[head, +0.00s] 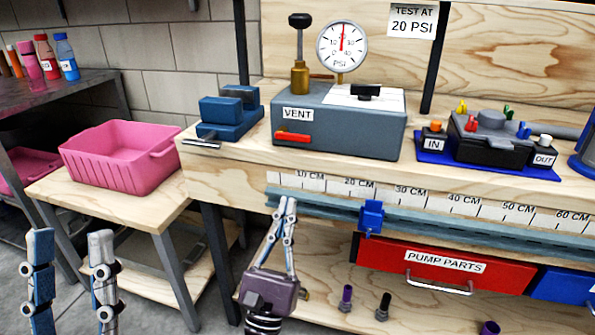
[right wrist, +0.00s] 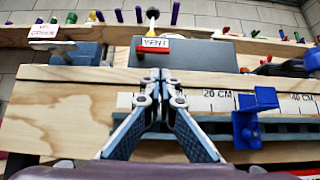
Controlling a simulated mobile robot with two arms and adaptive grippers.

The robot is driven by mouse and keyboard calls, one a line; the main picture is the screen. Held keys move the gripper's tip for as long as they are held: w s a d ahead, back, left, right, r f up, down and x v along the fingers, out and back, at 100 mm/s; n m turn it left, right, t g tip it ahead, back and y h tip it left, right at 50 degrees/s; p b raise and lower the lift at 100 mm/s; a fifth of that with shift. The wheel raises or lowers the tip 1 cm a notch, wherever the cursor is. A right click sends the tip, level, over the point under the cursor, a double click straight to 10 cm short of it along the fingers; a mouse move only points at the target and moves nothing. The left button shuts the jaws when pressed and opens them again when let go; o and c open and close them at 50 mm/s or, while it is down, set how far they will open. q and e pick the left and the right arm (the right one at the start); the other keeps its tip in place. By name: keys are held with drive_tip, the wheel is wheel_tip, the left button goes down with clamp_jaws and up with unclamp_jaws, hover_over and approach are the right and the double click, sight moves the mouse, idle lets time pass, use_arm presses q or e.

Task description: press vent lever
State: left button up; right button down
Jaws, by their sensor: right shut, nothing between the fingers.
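The red vent lever (head: 292,138) is on the front of a grey box (head: 350,135), just below its VENT label (head: 297,114). In the right wrist view the red lever (right wrist: 152,51) shows beyond my fingertips. My right gripper (head: 287,204) is shut and empty, with its fingers pointing up in front of the bench's ruler strip. Its tips appear below the lever in the head view and apart from it. My left gripper (head: 70,240) is open and empty at the lower left, away from the bench.
A gauge (head: 342,46) and a black-knobbed brass post (head: 300,50) top the box. A blue vise (head: 228,112) stands left of it, and a black pump block (head: 490,140) right. A blue clamp (head: 371,217) sits on the front rail. A pink bin (head: 120,157) stands on the side table.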

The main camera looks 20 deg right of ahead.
sight(297, 159)
idle(0.3)
drive_tip(key=x, duration=1)
idle(0.4)
